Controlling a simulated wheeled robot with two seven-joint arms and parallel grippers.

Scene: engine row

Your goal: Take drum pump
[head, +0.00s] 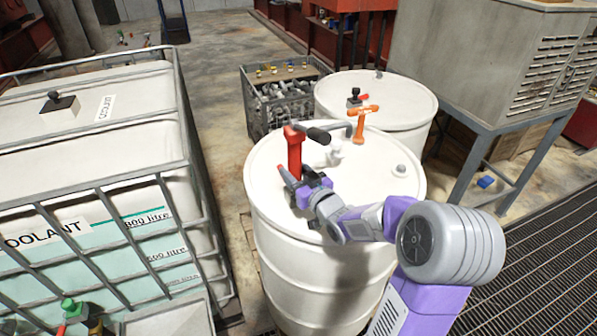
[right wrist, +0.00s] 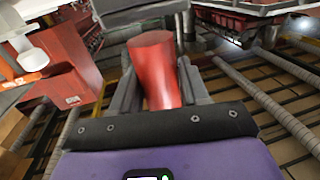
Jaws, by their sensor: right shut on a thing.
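The red drum pump (head: 294,155) stands upright over the near white drum (head: 330,270), with a black handle grip and a grey spout at its top. My right gripper (head: 303,188) is shut on the pump's lower body, above the drum's lid. In the right wrist view the pump's red body (right wrist: 155,70) sits between the two grey fingers. The pump's foot is hidden behind the gripper, so I cannot tell whether it touches the drum. My left gripper is not in view.
A caged coolant tank (head: 100,170) stands at left. A wire crate of parts (head: 285,95) is behind the drums. A grey cabinet (head: 480,60) on legs stands at right. Floor grating (head: 540,250) lies below it.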

